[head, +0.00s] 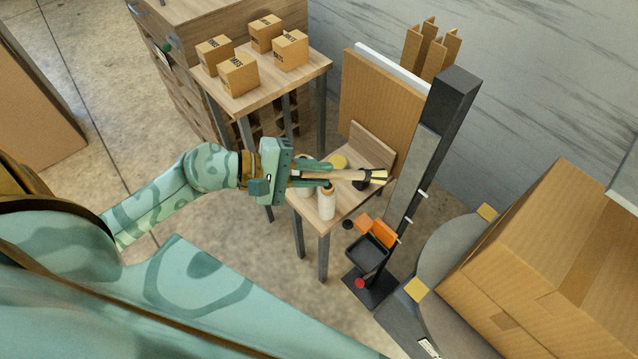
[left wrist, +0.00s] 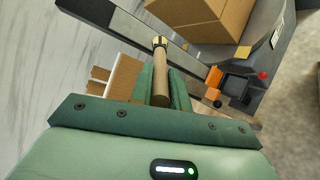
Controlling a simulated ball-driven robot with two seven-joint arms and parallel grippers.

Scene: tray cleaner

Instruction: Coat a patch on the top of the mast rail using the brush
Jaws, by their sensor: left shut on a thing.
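My left gripper (head: 322,174) is shut on a brush (head: 350,175) with a pale wooden handle and a dark and gold head. The brush points right, towards the tall dark mast (head: 457,92) with a grey rail strip (head: 412,160) on its face. In the left wrist view the brush (left wrist: 160,75) sticks out from the green fingers (left wrist: 160,85), its head overlapping the mast (left wrist: 125,30). I cannot tell whether the bristles touch the mast. The gripper is above a small wooden table. My right gripper is out of view.
The small table (head: 312,219) holds a white bottle (head: 327,204) and a yellow round item (head: 338,161). A taller table (head: 302,77) carries several small boxes. A large carton (head: 560,260) is at the right. An orange part (head: 376,232) and black tray (head: 371,253) are low on the mast.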

